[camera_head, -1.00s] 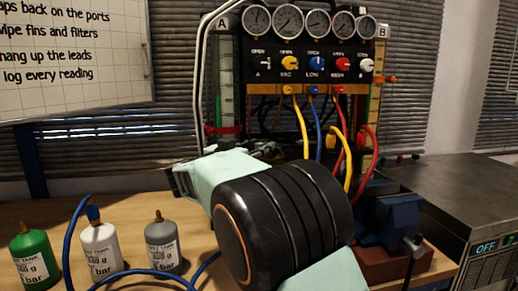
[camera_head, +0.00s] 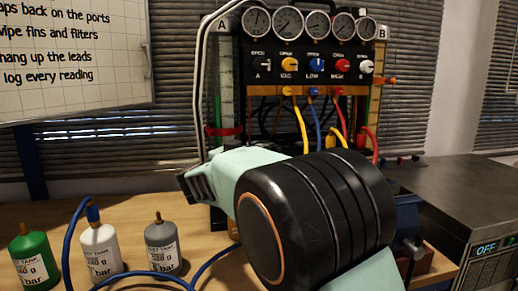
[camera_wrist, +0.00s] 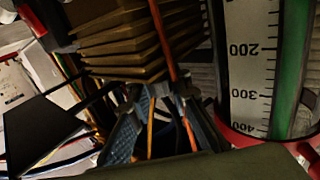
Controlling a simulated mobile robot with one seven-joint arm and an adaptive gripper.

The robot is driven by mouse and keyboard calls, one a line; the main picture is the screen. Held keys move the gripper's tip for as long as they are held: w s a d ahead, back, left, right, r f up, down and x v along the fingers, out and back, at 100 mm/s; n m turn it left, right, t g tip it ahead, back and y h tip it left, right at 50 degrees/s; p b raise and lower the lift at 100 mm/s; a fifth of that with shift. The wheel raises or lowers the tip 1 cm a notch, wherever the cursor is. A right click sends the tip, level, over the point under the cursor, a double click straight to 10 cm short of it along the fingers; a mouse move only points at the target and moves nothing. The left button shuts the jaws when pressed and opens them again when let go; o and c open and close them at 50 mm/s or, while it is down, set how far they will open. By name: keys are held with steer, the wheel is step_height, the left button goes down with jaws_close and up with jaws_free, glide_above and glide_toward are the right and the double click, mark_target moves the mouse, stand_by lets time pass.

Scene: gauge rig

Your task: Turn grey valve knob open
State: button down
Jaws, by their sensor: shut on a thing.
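The gauge rig's black panel carries a row of knobs. The far-right knob (camera_head: 366,66) looks pale grey or white; the far-left knob (camera_head: 263,65) is dark. Yellow (camera_head: 289,64), blue (camera_head: 316,64) and red (camera_head: 342,65) knobs sit between them. In the wrist view, the blue-grey fingers of my gripper (camera_wrist: 160,135) show at bottom centre, among orange and dark hoses. What they are shut on is not clear. No knob is clearly visible there.
Round gauges (camera_head: 315,25) top the panel. Yellow, blue and red hoses hang below it. A scale (camera_wrist: 252,70) with a green strip stands right of my fingers. Green, white and grey bottles (camera_head: 162,247) stand on the bench at left. A blue vice (camera_head: 408,220) is partly hidden at right.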

steer(key=n+y, duration=0.1)
steer(key=y, duration=0.1)
steer(key=n+t+y+b, duration=0.1)
steer(key=n+y+b, duration=0.1)
steer(key=y, duration=0.1)
steer(key=shift+d+f+n+y, duration=0.1)
steer(key=shift+f+n+y, duration=0.15)
steer(key=shift+n+y, duration=0.05)
steer(key=shift+n+y+b, duration=0.7)
steer(key=shift+y+b, duration=0.25)
steer(key=shift+y, duration=0.15)
steer(key=shift+r+n+y+b, duration=0.15)
steer(key=shift+n+y+b, duration=0.45)
steer(key=shift+y, duration=0.3)
steer(key=c, duration=1.8)
jaws_free()
steer(key=shift+o, duration=0.2)
steer(key=shift+r, duration=0.1)
steer(key=s+d, duration=0.1)
steer(key=s, duration=0.6)
steer(key=shift+s, duration=0.25)
